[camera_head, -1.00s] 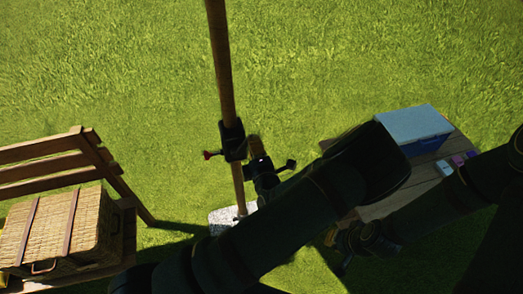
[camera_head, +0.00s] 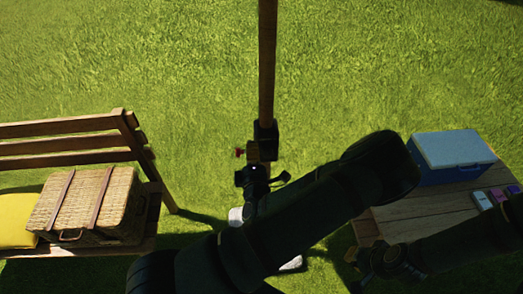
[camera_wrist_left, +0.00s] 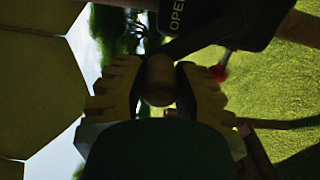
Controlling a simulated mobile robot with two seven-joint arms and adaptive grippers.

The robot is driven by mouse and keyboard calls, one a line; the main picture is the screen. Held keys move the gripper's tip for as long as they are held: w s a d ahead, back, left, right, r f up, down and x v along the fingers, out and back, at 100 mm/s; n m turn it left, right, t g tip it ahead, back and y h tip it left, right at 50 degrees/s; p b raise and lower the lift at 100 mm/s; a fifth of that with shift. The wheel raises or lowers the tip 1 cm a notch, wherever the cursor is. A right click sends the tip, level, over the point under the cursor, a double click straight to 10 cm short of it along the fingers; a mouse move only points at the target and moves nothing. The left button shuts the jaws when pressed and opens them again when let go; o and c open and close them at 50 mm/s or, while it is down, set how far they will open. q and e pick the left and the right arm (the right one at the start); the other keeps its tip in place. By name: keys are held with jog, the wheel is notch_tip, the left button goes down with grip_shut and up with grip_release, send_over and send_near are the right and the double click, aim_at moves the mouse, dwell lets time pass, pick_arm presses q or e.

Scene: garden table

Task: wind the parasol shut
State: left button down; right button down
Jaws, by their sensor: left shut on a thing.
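The parasol pole (camera_head: 267,65) stands upright in the middle of the head view. A black crank housing (camera_head: 265,133) sits on it, with a small red knob (camera_head: 239,152) to the left. In the left wrist view the housing (camera_wrist_left: 225,20) carries the letters "OPEN". My left gripper (camera_head: 252,172) is just below the housing, shut on the rounded crank knob (camera_wrist_left: 160,80), which lies between its two fingers. Canopy panels (camera_wrist_left: 35,85) fill the left of the wrist view. My right gripper (camera_head: 382,262) hangs low at the right; its finger opening is unclear.
A wooden bench (camera_head: 60,127) at left bears a wicker basket (camera_head: 115,200) and a yellow cushion (camera_head: 15,220). At right, a wooden table (camera_head: 425,216) bears a blue cool box (camera_head: 452,158) and several small items. My left arm covers the lower middle. Grass lies open behind.

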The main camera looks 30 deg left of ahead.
pick_arm(q)
notch_tip(320, 180, down, 12)
jog(key=s+a+b, duration=0.1)
jog(key=b, duration=0.5)
jog(key=w+d+r+p, duration=0.1)
jog(key=w+d+p, duration=0.1)
jog(key=w+d, duration=0.6)
jog(key=d, duration=0.4)
jog(key=shift+r, duration=0.3)
jog(key=shift+w, duration=0.1)
